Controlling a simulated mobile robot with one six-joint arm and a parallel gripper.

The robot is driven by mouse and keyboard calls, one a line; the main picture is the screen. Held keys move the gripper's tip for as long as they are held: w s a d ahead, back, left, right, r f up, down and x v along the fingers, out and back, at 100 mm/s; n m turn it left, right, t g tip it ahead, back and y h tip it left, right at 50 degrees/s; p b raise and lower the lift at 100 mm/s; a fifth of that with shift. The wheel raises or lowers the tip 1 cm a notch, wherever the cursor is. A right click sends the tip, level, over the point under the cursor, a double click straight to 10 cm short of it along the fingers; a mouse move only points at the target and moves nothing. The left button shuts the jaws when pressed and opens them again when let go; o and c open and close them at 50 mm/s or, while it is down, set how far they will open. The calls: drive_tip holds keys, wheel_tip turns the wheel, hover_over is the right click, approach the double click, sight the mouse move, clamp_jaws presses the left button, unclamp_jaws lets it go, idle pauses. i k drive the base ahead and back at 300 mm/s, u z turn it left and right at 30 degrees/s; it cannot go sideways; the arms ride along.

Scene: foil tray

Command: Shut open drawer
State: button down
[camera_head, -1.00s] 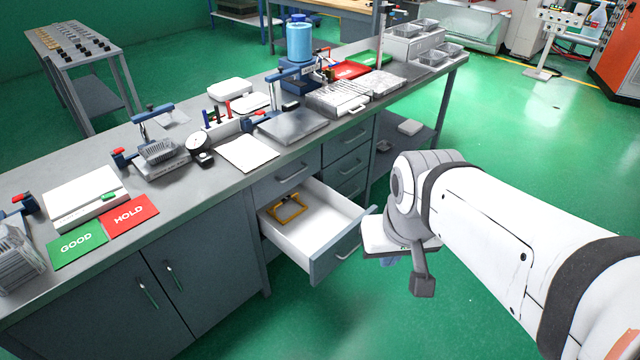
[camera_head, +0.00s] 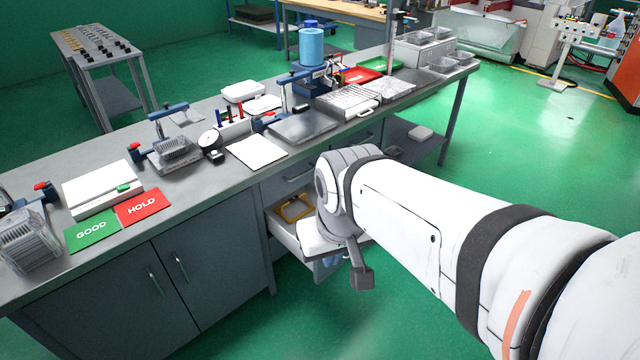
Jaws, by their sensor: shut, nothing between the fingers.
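The open drawer (camera_head: 283,232) sticks out from the grey workbench, below the top drawer. Its white inside holds a yellow frame (camera_head: 294,208). My arm crosses in front of it, and my wrist hides the drawer's right side and most of its front panel (camera_head: 319,270). My gripper (camera_head: 331,261) is low at the drawer's front end, mostly hidden under my wrist; only a small bluish part shows. It is shut and empty. I cannot tell whether it touches the front panel.
The shut top drawer (camera_head: 290,173) and cupboard doors (camera_head: 150,295) flank the open drawer. Green floor (camera_head: 520,165) is clear to the right.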

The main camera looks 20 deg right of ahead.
sight(285, 232)
drive_tip(key=z, duration=0.05)
drive_tip(key=i, duration=1)
drive_tip(key=u, duration=0.1)
